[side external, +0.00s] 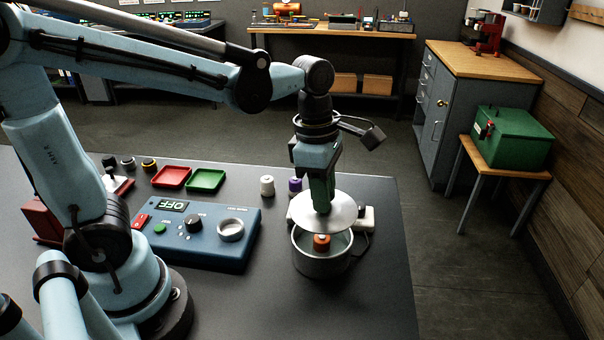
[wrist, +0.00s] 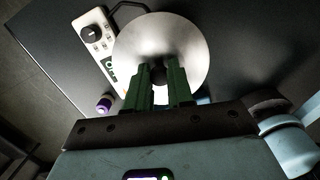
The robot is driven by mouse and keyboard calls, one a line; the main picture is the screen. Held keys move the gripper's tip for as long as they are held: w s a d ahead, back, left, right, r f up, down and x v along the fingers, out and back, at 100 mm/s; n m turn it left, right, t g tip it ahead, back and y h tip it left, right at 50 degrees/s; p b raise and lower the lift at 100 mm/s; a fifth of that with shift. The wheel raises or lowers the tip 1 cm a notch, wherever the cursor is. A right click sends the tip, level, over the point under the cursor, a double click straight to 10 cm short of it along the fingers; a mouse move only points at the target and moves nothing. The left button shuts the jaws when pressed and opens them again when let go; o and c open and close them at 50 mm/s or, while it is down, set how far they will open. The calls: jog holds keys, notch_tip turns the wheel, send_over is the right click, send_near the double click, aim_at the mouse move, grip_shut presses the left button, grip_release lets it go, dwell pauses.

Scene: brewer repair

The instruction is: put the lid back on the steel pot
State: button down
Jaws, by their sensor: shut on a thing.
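The steel pot (side external: 321,262) stands on the dark table near its right end, with an orange-topped thing (side external: 321,243) inside it. My gripper (side external: 322,208) is shut on the lid's knob and holds the round steel lid (side external: 345,213) above the pot. The lid is apart from the rim, and part of the pot's opening shows below it. In the wrist view the green fingers (wrist: 157,82) close on the dark knob at the middle of the lid (wrist: 188,45). The lid hides most of the pot in that view.
A white device with a dial (wrist: 92,32) lies behind the pot. A purple-topped bottle (side external: 294,186) and a white bottle (side external: 267,186) stand nearby. A blue control box (side external: 195,233) sits left of the pot; red (side external: 171,177) and green (side external: 206,181) trays lie behind it. The table's right edge is close.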

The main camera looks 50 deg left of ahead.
aim_at(322, 216)
jog(key=shift+f, duration=2.5)
jog(key=shift+f, duration=0.2)
jog(key=c, duration=0.9)
grip_release()
jog(key=shift+o, duration=0.4)
jog(key=o, duration=0.4)
jog(key=shift+r, duration=0.15)
jog(key=shift+r, duration=3.4)
